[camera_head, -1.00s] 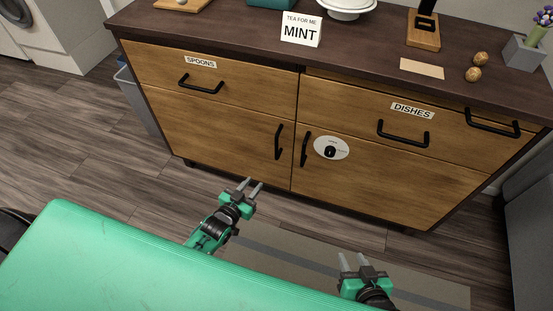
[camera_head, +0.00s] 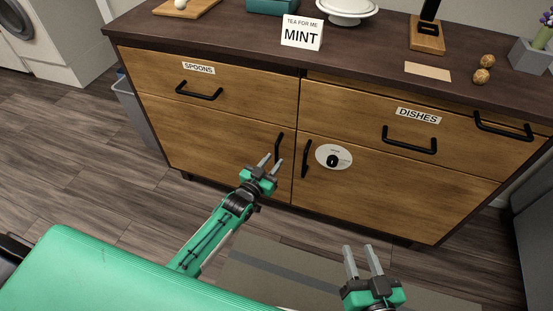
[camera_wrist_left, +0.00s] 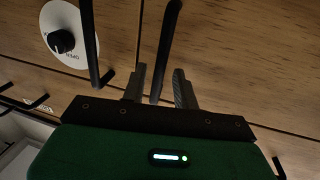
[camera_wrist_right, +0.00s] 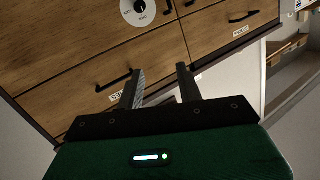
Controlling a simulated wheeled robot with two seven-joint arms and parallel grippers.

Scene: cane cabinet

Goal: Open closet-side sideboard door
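The wooden sideboard has a left lower door (camera_head: 215,140) and a right lower door (camera_head: 400,190), both shut. The left door's black upright handle (camera_head: 279,147) stands beside the centre seam; the right door's handle (camera_head: 306,158) stands across it. My left gripper (camera_head: 270,163) is open at the lower end of the left door's handle. In the left wrist view, that handle (camera_wrist_left: 168,40) lies between the two fingers (camera_wrist_left: 158,85), not clamped. I cannot tell how deep it sits. My right gripper (camera_head: 361,261) is open and empty, low in front of the right door.
A white round dial (camera_head: 334,157) sits on the right door. Drawers labelled SPOONS (camera_head: 198,68) and DISHES (camera_head: 418,115) are above, with black handles. The dark top (camera_head: 230,35) holds a MINT card (camera_head: 302,33) and other items.

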